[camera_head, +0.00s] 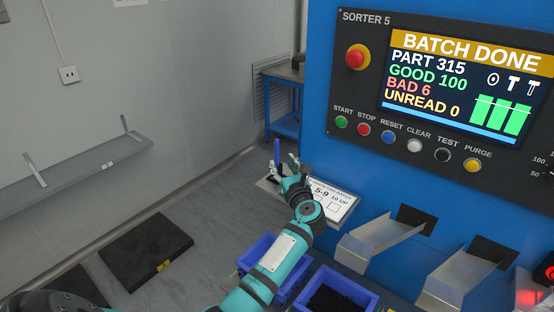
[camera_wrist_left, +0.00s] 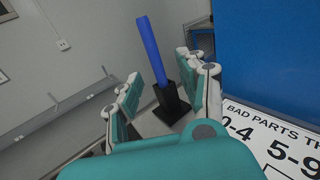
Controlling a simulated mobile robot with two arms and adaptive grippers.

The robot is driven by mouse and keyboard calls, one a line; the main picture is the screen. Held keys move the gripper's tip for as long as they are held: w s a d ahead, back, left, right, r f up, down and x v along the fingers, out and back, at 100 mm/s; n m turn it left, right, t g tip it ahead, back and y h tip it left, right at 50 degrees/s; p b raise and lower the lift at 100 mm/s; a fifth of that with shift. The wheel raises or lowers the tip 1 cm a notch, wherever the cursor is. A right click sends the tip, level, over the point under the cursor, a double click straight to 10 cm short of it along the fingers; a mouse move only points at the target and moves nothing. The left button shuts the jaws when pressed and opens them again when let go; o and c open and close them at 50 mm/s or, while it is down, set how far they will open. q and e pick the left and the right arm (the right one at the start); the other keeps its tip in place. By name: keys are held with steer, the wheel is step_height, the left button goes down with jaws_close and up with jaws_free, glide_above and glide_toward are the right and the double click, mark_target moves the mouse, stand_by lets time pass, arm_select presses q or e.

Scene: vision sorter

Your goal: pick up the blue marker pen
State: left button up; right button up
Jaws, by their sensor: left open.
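The blue marker pen (camera_head: 277,152) stands upright in the head view, at the left end of a small shelf. In the left wrist view the blue marker pen (camera_wrist_left: 151,48) leans slightly in the picture, its lower end in a black holder (camera_wrist_left: 172,106). My left gripper (camera_head: 289,170) is at the pen in the head view. In the left wrist view the left gripper (camera_wrist_left: 159,80) is open, one finger on each side of the pen, with gaps showing. Whether a finger touches the pen is not clear. My right gripper is in neither view.
A white card (camera_head: 331,199) with printed numbers lies on the shelf beside the blue sorter panel (camera_head: 320,125). Blue bins (camera_head: 262,245) and metal chutes (camera_head: 377,240) are below. A black mat (camera_head: 145,250) lies on the floor at left.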

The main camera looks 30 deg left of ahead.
mark_target(278, 158)
arm_select(q)
steer(key=b+x, duration=0.1)
steer(key=x, duration=0.4)
steer(key=shift+a+f, duration=0.1)
steer(key=shift+a, duration=0.2)
steer(key=shift+s+d, duration=0.1)
steer(key=shift+d, duration=0.05)
steer(key=shift+c, duration=0.9)
jaws_close()
